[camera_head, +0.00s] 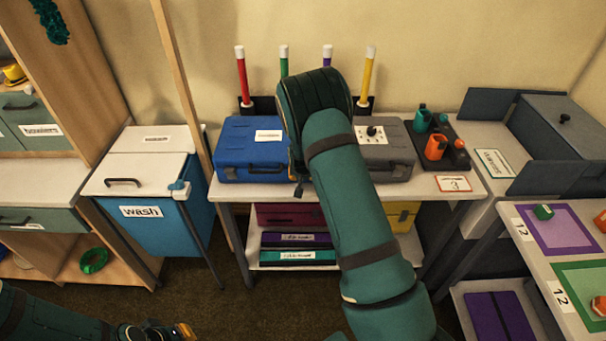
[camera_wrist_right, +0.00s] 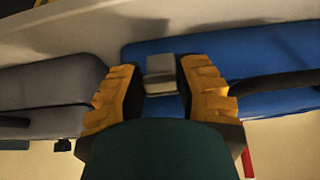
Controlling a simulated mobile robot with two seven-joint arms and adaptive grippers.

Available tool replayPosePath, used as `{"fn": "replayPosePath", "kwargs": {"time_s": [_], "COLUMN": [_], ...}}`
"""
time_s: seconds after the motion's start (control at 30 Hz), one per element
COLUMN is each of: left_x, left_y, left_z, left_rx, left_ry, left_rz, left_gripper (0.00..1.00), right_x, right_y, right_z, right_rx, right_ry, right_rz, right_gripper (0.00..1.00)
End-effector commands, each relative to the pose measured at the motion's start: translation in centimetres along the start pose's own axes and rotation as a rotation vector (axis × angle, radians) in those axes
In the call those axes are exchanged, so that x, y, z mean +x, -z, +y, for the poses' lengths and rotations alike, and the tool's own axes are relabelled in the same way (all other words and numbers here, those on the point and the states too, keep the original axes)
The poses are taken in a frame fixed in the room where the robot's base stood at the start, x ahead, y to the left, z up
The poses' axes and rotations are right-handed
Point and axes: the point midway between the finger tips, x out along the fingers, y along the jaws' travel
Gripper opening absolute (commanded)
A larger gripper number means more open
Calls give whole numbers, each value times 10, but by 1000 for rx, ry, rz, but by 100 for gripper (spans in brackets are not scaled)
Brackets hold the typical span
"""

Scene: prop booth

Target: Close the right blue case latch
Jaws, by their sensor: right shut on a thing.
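The blue case (camera_head: 240,145) lies on the table with its lid down and its dark handle facing front. In the right wrist view the blue case (camera_wrist_right: 215,62) is on the right, seen upside down. Its right latch (camera_wrist_right: 160,68) is a small grey block, standing between the orange fingers of my right gripper (camera_wrist_right: 160,78), which is shut on it. In the head view my right arm hides this latch and most of that gripper. My left gripper (camera_head: 157,332) is low at the left edge, away from the case; its finger gap is not clear.
A grey case (camera_head: 390,155) stands right of the blue one and also shows in the wrist view (camera_wrist_right: 55,95). Several coloured sticks (camera_head: 243,75) stand behind. A wooden post (camera_head: 180,80) and a blue wash bin (camera_head: 158,235) are to the left.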

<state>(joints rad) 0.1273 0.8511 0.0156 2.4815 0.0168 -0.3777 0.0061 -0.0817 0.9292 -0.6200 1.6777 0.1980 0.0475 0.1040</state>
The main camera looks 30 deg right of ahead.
Motion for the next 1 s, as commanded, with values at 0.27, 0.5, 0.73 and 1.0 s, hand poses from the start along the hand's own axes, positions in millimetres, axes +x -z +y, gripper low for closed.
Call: {"fn": "replayPosePath", "kwargs": {"time_s": [0.27,0.5,0.73,1.0], "left_x": [-8,-10,-11,-11], "left_y": [2,2,2,2], "left_z": [3,3,4,4], "left_rx": [-1,0,0,0], "left_ry": [-1,-2,-2,-2], "left_rz": [1,1,1,1], "left_gripper": [0,0,0,0], "right_x": [0,1,2,2], "right_y": [10,11,11,11], "right_z": [1,1,0,0], "right_rx": [1,0,-1,0], "right_ry": [-1,-1,-2,-2], "right_rz": [-162,-234,-253,-253], "right_gripper": [0,0,0,0]}}
